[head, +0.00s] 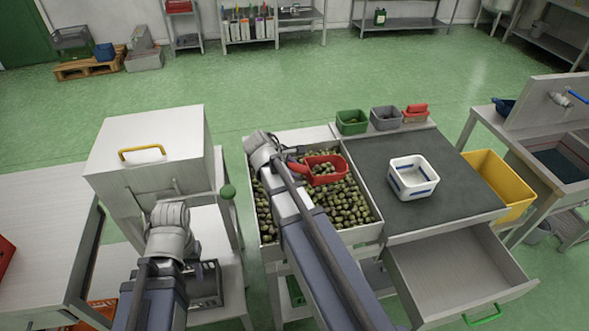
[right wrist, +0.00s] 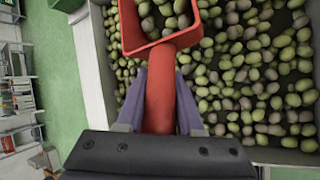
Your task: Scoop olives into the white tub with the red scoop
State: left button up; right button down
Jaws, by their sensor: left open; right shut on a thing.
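My right gripper (head: 290,165) is shut on the handle of the red scoop (head: 341,175). In the right wrist view the handle (right wrist: 160,90) lies between my two fingers. The scoop is over or in the bin of olives (head: 262,232), near its back edge, and olives show within its rim. Whether it touches the pile I cannot tell. The white tub (head: 412,189), with blue marks, stands upright on the dark worktop right of the bin; its visible inside looks empty. My left gripper (head: 200,272) is open and empty, low at left, away from scoop and tub; its fingers are hard to make out.
Small green (head: 351,122), grey (head: 386,118) and red (head: 415,113) containers stand behind the worktop (head: 455,195). A drawer (head: 455,275) is open below it. A yellow bin (head: 497,185) stands at right. A white box with a yellow handle (head: 142,153) stands left.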

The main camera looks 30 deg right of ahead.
jog(key=shift+a+r+p, duration=0.15)
jog(key=shift+r+p, duration=0.5)
jog(key=shift+r, duration=0.1)
jog(key=shift+a+r+p, duration=0.15)
jog(key=shift+r+p, duration=0.45)
jog(key=shift+r, duration=0.1)
jog(key=shift+w+r, duration=0.1)
jog(key=shift+r, duration=0.1)
